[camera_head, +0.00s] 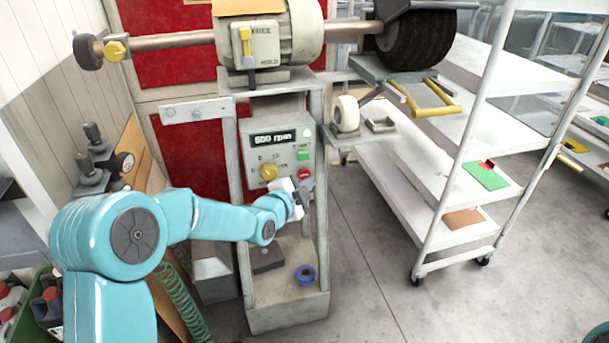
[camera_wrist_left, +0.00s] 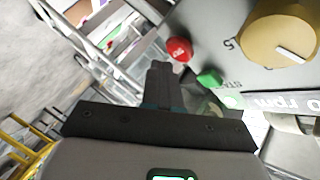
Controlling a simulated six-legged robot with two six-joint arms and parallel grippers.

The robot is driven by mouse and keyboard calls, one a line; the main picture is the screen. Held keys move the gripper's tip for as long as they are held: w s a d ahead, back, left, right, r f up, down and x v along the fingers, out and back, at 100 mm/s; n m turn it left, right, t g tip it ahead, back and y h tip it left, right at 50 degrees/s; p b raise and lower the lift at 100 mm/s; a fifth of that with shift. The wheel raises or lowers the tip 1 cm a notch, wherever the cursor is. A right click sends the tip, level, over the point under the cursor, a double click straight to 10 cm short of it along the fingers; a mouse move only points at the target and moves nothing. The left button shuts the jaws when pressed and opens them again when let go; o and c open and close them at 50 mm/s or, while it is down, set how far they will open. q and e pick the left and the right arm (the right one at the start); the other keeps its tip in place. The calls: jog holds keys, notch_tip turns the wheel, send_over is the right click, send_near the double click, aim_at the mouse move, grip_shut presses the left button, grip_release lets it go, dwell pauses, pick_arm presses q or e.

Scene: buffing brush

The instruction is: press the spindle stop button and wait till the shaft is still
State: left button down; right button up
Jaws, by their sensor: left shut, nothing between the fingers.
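The grey control panel (camera_head: 262,150) stands below the motor (camera_head: 290,38). Its display (camera_head: 276,138) appears to read 600 rpm. The red button (camera_head: 304,173) sits under the green button (camera_head: 303,155), right of a yellow knob (camera_head: 268,172). The shaft (camera_head: 170,42) runs through the motor to a dark wheel (camera_head: 418,40); these stills do not show whether it turns. My left gripper (camera_head: 306,188) is shut and empty, just below the red button. In the left wrist view, its fingertips (camera_wrist_left: 159,68) are close beside the red button (camera_wrist_left: 179,49); contact cannot be told.
A white wheeled shelf rack (camera_head: 450,185) stands right of the machine. A small white wheel (camera_head: 346,114) and a yellow handle (camera_head: 430,98) project near the panel's right side. A blue ring (camera_head: 305,275) lies on the machine base. Floor between machine and rack is clear.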

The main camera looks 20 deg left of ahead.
pick_arm(q)
jog(key=shift+w, duration=0.1)
dwell(0.4)
jog(key=shift+w+a+b, duration=0.25)
jog(key=shift+w+b, duration=0.05)
jog(key=shift+b, duration=0.1)
jog(key=shift+w+a, duration=0.2)
jog(key=shift+w, duration=0.1)
dwell(0.6)
jog(key=shift+s+d+b, duration=0.45)
jog(key=shift+s+b, duration=0.25)
jog(key=shift+b, duration=0.25)
